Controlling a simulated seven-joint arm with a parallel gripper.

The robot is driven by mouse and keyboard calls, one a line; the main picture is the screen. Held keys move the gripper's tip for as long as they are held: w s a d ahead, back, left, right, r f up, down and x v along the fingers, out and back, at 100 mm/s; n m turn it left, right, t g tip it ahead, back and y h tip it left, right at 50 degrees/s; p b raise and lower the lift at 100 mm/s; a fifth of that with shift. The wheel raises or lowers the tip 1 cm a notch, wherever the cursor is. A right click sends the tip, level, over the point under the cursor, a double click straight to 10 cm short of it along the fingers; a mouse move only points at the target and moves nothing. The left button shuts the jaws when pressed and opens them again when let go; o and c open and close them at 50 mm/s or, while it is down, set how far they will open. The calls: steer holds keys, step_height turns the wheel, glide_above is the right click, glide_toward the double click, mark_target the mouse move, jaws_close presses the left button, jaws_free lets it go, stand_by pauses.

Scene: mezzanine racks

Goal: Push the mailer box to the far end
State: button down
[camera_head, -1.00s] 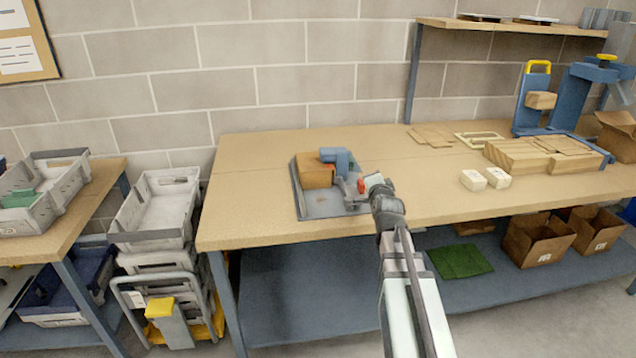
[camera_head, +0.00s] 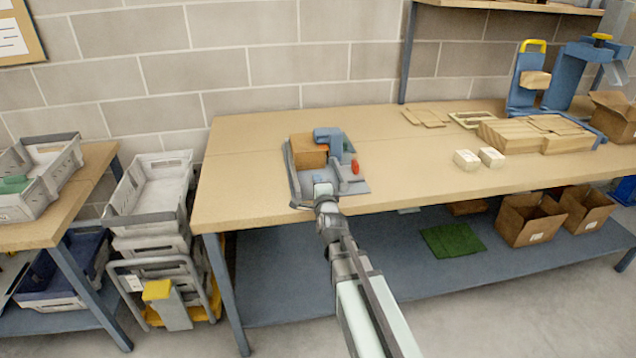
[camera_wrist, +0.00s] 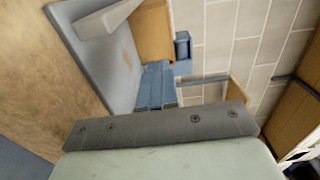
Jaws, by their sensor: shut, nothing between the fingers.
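The mailer box, which I take to be the orange-brown box (camera_head: 308,152), sits at the back left of a shallow grey tray (camera_head: 300,192) on the workbench. It also shows at the top of the wrist view (camera_wrist: 153,35). My gripper (camera_head: 322,187) is shut and empty at the tray's front side, in front of the box. The tray's floor (camera_wrist: 108,55) shows left of the fingers.
A blue object (camera_head: 329,140) stands right beside the box, with a small red item (camera_head: 355,166) to its right. Two whitish blocks (camera_head: 478,159) and wooden boards (camera_head: 525,135) lie farther right. The bench between is clear. A brick wall (camera_head: 260,60) rises behind.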

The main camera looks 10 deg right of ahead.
mark_target(311, 157)
steer(key=w, duration=1.1)
steer(key=shift+w+d, duration=0.1)
steer(key=shift+w, duration=0.3)
steer(key=w, duration=0.4)
steer(key=shift+w, duration=0.15)
